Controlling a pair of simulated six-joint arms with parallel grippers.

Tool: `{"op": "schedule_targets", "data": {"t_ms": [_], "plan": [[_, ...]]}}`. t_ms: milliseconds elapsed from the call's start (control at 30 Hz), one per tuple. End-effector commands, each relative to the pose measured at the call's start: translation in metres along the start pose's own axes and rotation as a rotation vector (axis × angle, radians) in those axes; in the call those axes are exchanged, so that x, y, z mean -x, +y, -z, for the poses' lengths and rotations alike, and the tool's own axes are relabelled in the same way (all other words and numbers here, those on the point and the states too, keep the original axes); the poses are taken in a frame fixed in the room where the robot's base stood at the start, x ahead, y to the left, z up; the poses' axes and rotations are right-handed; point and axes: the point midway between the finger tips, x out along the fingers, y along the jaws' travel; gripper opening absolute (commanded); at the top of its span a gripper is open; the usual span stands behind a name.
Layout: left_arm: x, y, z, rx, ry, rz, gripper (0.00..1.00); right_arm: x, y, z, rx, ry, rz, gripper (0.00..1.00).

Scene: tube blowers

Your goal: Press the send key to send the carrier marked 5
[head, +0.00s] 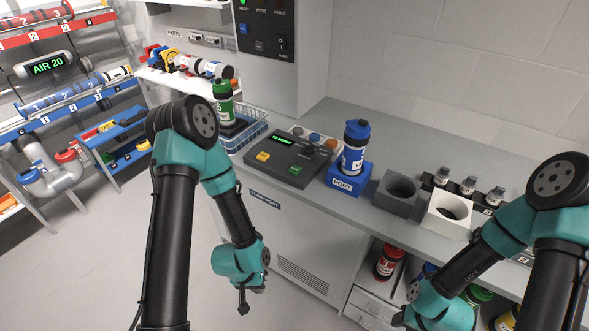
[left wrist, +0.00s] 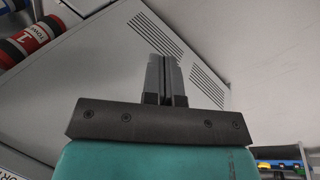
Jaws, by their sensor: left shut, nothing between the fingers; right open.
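A dark console (head: 290,158) stands on the counter with a lit green display, a yellow key (head: 263,157) and a green key (head: 295,170); their lettering is too small to read. A blue-capped carrier (head: 354,146) stands upright in the blue block marked PORT (head: 346,180); its number is not clear. A green carrier (head: 223,103) stands upright left of the console, its mark not clearly readable. My left gripper (head: 243,301) is shut and empty, below counter height before the cabinet front; it shows also in the left wrist view (left wrist: 162,80). My right gripper is below the picture.
A grey holder (head: 396,193) and a white holder (head: 447,214) stand right of the port. A wire basket (head: 248,132) is left of the console. A red carrier (head: 388,262) sits on the shelf under the counter. Racks of carriers fill the left side.

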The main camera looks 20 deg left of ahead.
Motion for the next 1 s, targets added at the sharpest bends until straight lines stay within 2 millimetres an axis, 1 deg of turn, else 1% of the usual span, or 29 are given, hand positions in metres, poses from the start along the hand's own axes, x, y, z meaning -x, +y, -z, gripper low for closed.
{"op": "schedule_targets", "data": {"t_ms": [267, 367, 467, 567, 667, 800, 867, 900, 1000], "plan": [[0.000, 0.000, 0.001, 0.003, 0.001, 0.000, 0.00, 0.000, 0.000, 0.000, 0.000, 0.000, 0.000, 0.42], [0.001, 0.001, 0.008, 0.023, 0.010, 0.002, 0.00, 0.000, 0.000, 0.000, 0.000, 0.000, 0.000, 0.42], [0.004, 0.003, 0.024, 0.073, 0.031, 0.006, 0.00, 0.000, 0.000, 0.000, 0.000, 0.000, 0.000, 0.42], [0.011, 0.008, 0.049, 0.156, 0.061, 0.007, 0.00, 0.000, 0.000, 0.000, 0.000, 0.000, 0.000, 0.42], [0.021, 0.016, 0.081, 0.267, 0.100, 0.000, 0.00, 0.000, 0.000, 0.000, 0.000, 0.000, 0.000, 0.42], [0.042, 0.031, 0.129, 0.440, 0.154, -0.029, 0.00, 0.000, 0.000, 0.000, 0.000, 0.000, 0.000, 0.42], [0.052, 0.039, 0.148, 0.513, 0.174, -0.048, 0.00, 0.000, 0.000, 0.000, 0.000, 0.000, 0.000, 0.42], [0.060, 0.045, 0.161, 0.560, 0.187, -0.063, 0.00, 0.000, 0.000, 0.000, 0.000, 0.000, 0.000, 0.42], [0.080, 0.059, 0.190, 0.675, 0.213, -0.105, 0.00, 0.000, 0.000, 0.000, 0.000, 0.000, 0.000, 0.42]]}}
